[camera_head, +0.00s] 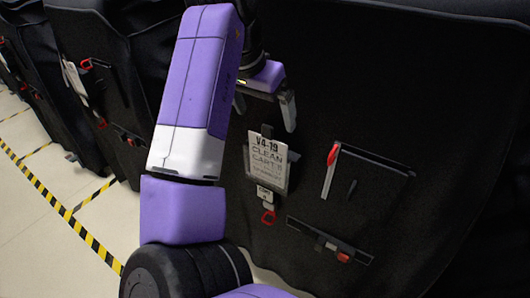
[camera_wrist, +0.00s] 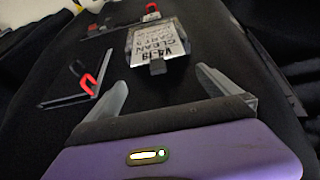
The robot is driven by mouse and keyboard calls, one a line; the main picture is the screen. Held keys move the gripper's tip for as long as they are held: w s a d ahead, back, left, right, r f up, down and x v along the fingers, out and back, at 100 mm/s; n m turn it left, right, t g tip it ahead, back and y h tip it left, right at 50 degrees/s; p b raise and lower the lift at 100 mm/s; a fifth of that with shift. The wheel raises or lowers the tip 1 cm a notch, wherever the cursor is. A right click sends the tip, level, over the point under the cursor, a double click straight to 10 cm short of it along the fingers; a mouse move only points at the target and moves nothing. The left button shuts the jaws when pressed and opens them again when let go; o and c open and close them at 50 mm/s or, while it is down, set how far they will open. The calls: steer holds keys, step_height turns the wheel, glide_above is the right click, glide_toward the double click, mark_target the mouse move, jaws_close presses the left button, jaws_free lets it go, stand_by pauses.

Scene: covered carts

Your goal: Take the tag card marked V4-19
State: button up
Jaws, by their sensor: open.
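The tag card (camera_head: 268,161) marked V4-19 hangs on the front of a black covered cart, in a clear holder with a small clip at its top edge. Its lines below read CLEAN and CART; the smallest print is unclear. It also shows upside down in the wrist view (camera_wrist: 158,45), beyond the fingertips. My gripper (camera_head: 268,108) is open and empty, just above the card in the head view. In the wrist view my gripper (camera_wrist: 160,82) has its two fingers spread wide, with the card ahead of the gap and apart from them.
A black pocket (camera_head: 372,172) with a red-topped pen (camera_head: 330,170) is right of the card. A white label (camera_head: 264,196) with a red clip hangs below it. A strap with a buckle (camera_head: 330,243) lies lower right. Other covered carts (camera_head: 100,75) stand left, beside floor with yellow-black tape (camera_head: 60,210).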

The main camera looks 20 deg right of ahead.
mark_target(266, 127)
steer(key=x, duration=0.5)
steer(key=shift+s+a+f, duration=0.15)
steer(key=shift+s+f, duration=0.05)
steer(key=shift+f, duration=0.3)
steer(key=shift+c, duration=0.4)
steer(key=c, duration=1.7)
steer(key=shift+o, duration=0.2)
steer(key=shift+r, duration=0.1)
